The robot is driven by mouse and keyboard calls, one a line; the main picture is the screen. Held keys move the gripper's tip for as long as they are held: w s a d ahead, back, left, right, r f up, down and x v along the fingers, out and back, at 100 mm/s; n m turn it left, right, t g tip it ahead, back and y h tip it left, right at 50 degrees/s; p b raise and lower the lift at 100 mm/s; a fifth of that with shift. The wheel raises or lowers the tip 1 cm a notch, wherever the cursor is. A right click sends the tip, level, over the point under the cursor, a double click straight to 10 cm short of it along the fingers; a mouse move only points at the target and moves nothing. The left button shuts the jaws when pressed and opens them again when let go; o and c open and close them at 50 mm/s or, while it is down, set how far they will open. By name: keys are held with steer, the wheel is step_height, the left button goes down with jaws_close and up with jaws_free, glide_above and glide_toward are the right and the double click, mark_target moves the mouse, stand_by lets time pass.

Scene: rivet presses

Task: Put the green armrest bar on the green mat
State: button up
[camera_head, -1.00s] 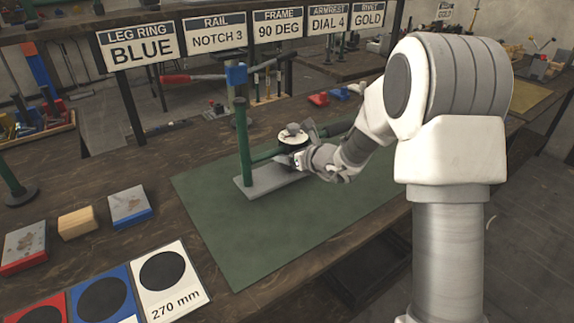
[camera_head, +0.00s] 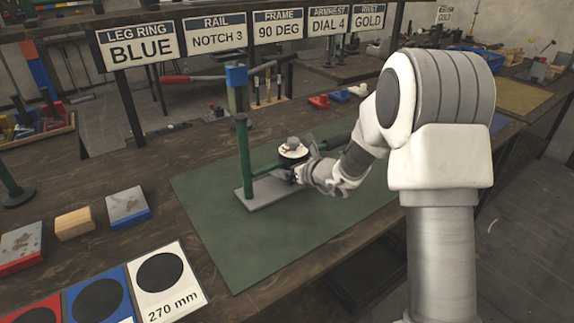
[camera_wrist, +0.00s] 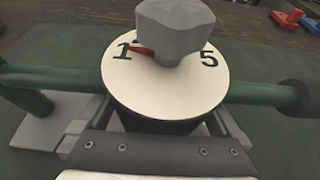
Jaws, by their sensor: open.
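The green armrest bar (camera_head: 268,169) runs level from a green upright post (camera_head: 242,155) on a grey base plate (camera_head: 262,192). The plate appears to rest on the green mat (camera_head: 255,245). In the wrist view the bar (camera_wrist: 255,93) carries a white dial (camera_wrist: 165,90) with a grey knob and red pointer, and a black grip at the right. My gripper (camera_head: 298,173) is open close by the dial, with its jaws (camera_wrist: 160,140) low in the wrist view near the bar's middle. The knob hides part of the dial's numbers; the gripper hides part of the bar.
Marked blocks (camera_head: 128,206) and a card reading 270 mm (camera_head: 170,285) lie left of the mat. A sign rail (camera_head: 205,32) stands behind, with a red-handled press (camera_head: 236,76) below it. The mat's front part is clear.

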steer(key=shift+r, duration=0.1)
steer(key=shift+s+d+r, duration=0.1)
steer(key=shift+r, duration=0.05)
steer(key=p+v, duration=0.2)
steer(key=v, duration=0.9)
steer(key=shift+s+d, duration=0.15)
steer(key=shift+s, duration=0.15)
steer(key=s+a+r+n+g+y, duration=0.1)
steer(key=s+a+r+n+g, duration=0.25)
steer(key=s+n, duration=0.45)
steer(key=s+a+r+n+g, duration=0.3)
steer(key=s+r+n, duration=0.2)
steer(key=s+n, duration=0.35)
steer(key=s+d+r+n+h, duration=0.2)
steer(key=s+d+n+h, duration=0.6)
steer(key=s+d+n, duration=0.4)
steer(key=shift+s+d+n+t+h, duration=0.35)
steer(key=shift+s+d+t, duration=0.1)
steer(key=shift+s+d, duration=0.2)
steer(key=shift+r, duration=0.15)
